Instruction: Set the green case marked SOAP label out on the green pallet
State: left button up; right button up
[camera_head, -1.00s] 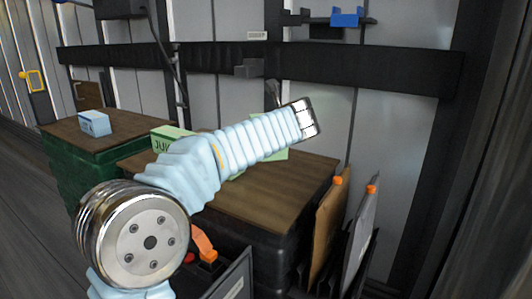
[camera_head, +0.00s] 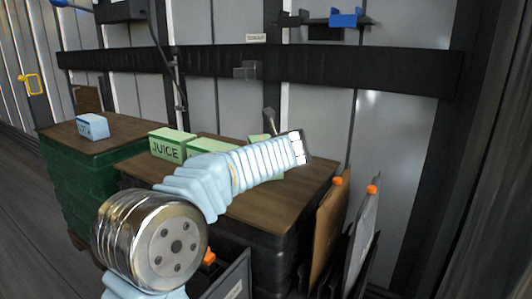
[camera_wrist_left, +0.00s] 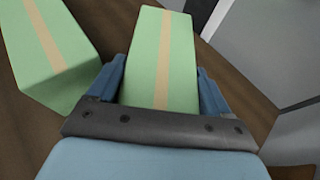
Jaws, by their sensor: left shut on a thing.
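My left gripper (camera_wrist_left: 160,88) is shut on a green case (camera_wrist_left: 164,50) with a tan tape strip, its fingers on either side. In the head view that case (camera_head: 257,145) shows in part behind my left wrist, over the right part of the brown-topped black stack; its label is hidden. Another green case (camera_head: 212,147) is beside it, and it also shows in the wrist view (camera_wrist_left: 52,50). A green case reading JUICE (camera_head: 166,147) is further left. The green pallet stack (camera_head: 88,186) with a brown top stands at the left. My right gripper is out of view.
A pale blue case (camera_head: 92,127) sits on the green stack; part of its top is bare. Upright panels with orange clips (camera_head: 338,182) lean right of the black stack. A dark rail (camera_head: 360,68) crosses the wall behind.

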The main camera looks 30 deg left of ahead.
pick_arm(q)
jog(key=o, duration=1.8)
jog(key=shift+c, duration=0.2)
